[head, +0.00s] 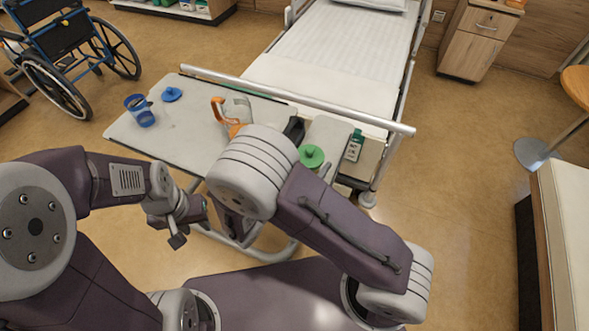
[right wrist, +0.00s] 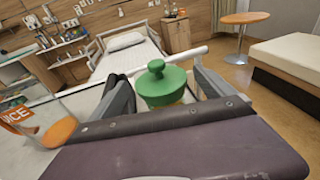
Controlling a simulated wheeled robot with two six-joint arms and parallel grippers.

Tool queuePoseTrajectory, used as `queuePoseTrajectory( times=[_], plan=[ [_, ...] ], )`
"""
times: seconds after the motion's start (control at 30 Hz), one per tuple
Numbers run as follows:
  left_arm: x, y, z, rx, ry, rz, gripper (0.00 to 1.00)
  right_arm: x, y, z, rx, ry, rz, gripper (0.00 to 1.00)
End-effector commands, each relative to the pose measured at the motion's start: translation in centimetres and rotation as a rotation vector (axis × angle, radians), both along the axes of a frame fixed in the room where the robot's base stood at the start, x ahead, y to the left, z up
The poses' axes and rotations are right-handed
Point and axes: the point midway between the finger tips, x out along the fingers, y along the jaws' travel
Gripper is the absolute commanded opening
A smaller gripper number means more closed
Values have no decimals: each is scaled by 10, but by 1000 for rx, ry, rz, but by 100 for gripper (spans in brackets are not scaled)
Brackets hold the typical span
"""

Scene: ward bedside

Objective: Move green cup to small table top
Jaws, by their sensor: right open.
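The green cup shows as a round green top with a knob (head: 312,156) in the head view, by the front of the narrow right-hand section of the overbed table, the small table top (head: 328,130). In the right wrist view the green top (right wrist: 162,85) sits upright between the fingers of my right gripper (right wrist: 163,95), which is open around it. Whether a finger touches it is unclear, and its lower body is mostly hidden. In the head view my arm hides most of that gripper. My left gripper (head: 183,228) hangs empty in front of the table; its opening is unclear.
A blue cup (head: 140,112), a blue lid (head: 171,94) and an orange-handled jug (head: 236,108) stand on the larger table section (head: 190,130). A green-and-white box (head: 354,146) lies right of the green cup. The bed rail (head: 300,98) runs behind.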

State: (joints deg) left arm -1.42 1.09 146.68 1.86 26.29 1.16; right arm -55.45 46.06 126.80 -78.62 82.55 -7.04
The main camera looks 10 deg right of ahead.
Motion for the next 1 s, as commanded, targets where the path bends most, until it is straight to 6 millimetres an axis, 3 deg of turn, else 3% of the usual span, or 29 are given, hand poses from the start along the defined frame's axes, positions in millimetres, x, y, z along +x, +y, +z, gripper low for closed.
queuePoseTrajectory(
  times=[0.2, 0.37, 1.0],
  plan=[
    [0, 0, 2, 0, 0, 0, 36, -32, 34, 8, 1, -1, 5, 93],
    [0, 0, 3, 0, 0, 0, 36, -46, 47, 10, 1, -1, 2, 93],
    [0, 0, 5, 0, 0, 0, 36, -47, 43, 13, -1, 0, -22, 93]
  ],
)
